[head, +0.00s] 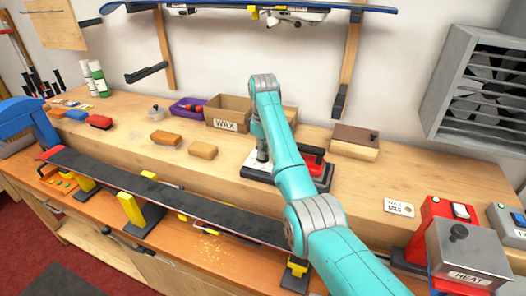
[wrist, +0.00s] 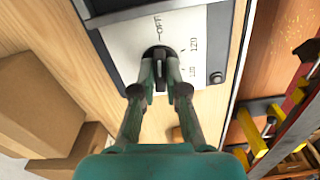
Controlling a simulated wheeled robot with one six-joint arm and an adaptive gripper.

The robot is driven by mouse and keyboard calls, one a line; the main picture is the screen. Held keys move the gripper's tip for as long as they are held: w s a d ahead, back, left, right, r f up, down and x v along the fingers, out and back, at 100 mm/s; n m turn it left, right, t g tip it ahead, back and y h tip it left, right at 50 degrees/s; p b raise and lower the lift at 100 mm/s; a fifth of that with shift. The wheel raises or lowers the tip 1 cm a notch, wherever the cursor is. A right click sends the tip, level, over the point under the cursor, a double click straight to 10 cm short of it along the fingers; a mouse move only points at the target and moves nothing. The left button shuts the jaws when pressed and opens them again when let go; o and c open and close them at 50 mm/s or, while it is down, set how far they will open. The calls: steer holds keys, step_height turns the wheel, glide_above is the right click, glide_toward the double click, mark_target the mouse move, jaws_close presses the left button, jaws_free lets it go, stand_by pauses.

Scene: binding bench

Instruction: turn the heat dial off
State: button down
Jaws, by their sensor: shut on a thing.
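The heat dial (wrist: 157,52) is a dark round knob with a narrow grip bar, set in a white plate (wrist: 122,36) with OFF and other marks printed around it. My gripper (wrist: 160,76) is shut on the dial's bar, one finger on each side. Which mark the dial points at is not clear. In the head view, my gripper (head: 262,154) reaches down to the white-faced unit (head: 251,160) on the bench; my arm hides the dial itself there.
A WAX box (head: 226,124) stands behind the unit, and a dark-topped wooden block (head: 355,142) stands to the right. A long dark board (head: 150,192) lies on clamps in front. A HEAT box (head: 470,255) is at the lower right. The bench between block and card (head: 398,208) is clear.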

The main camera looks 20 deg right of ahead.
steer(key=c, duration=1.2)
jaws_free()
steer(key=shift+m, duration=0.3)
